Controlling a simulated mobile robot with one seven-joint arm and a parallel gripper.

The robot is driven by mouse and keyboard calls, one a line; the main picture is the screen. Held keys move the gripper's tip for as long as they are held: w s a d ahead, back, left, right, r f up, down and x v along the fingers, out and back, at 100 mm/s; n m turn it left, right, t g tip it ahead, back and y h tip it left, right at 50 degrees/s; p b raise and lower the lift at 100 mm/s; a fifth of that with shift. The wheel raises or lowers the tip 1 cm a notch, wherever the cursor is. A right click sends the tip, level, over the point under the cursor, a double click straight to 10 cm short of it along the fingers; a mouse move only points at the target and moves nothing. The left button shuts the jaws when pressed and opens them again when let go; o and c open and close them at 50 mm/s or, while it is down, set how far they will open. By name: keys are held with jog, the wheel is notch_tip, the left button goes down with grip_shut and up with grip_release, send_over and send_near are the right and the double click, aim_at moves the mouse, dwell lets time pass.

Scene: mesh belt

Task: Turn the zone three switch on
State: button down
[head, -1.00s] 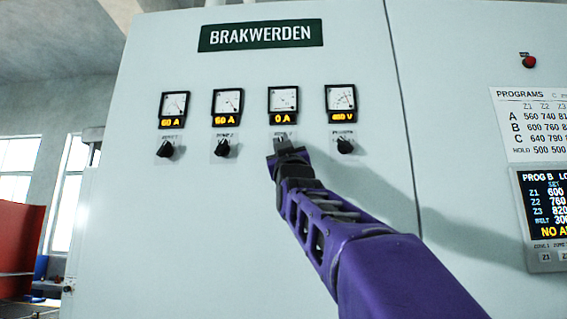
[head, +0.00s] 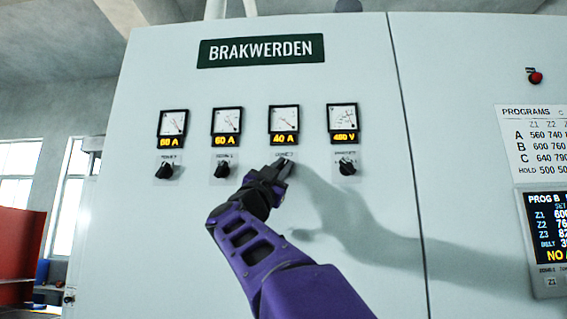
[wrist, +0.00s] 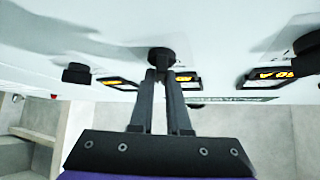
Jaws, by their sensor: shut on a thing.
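The zone three switch is the third knob from the left on the pale cabinet (head: 350,250). In the head view my gripper (head: 279,168) covers most of it. In the wrist view the black round knob (wrist: 161,57) sits at the tips of my two fingers, which are shut on it. The gauge (head: 284,120) above it shows 40 A in amber, with a dial over the digits. My purple arm reaches up to the knob from below.
Two black knobs, left (head: 166,171) and second (head: 222,170), sit under gauges showing 60 A. A fourth knob (head: 347,168) sits right of my gripper under a voltage gauge. A program display (head: 547,235) and a red button (head: 535,77) are at the right.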

jog(key=shift+w+f+m+g+h, duration=0.15)
jog(key=shift+m+g+h, duration=0.55)
jog(key=shift+m, duration=0.4)
jog(key=c, duration=0.9)
grip_release()
jog(key=shift+a, duration=0.15)
jog(key=b+v, duration=0.5)
jog(key=v, duration=1.2)
jog(key=shift+b, duration=0.3)
